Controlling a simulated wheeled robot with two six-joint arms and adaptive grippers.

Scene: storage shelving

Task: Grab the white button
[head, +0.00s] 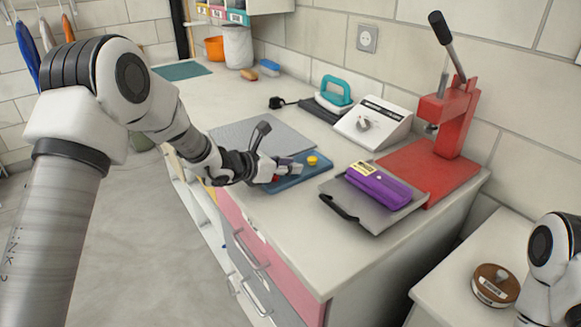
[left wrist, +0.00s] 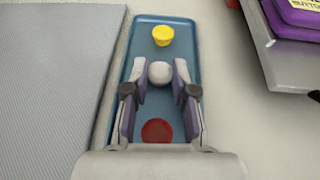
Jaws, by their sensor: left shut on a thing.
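The white button (left wrist: 159,73) is a small round piece between the two fingertips of my left gripper (left wrist: 160,76) in the left wrist view. The gripper is shut on it, low over a blue tray (left wrist: 183,32). A yellow button (left wrist: 162,36) lies on the tray beyond the fingertips, and a red button (left wrist: 158,131) lies between the fingers nearer the wrist. In the head view my left gripper (head: 295,168) reaches over the blue tray (head: 310,175), with the yellow button (head: 312,161) beside it. The white button is not clear there. My right gripper is out of view.
A grey mat (head: 262,135) lies behind the tray. A purple block (head: 378,188) on a grey plate (head: 345,205) stands close to the right. A red press (head: 440,150), a white device (head: 373,122) and a teal-handled iron (head: 334,95) stand further back.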

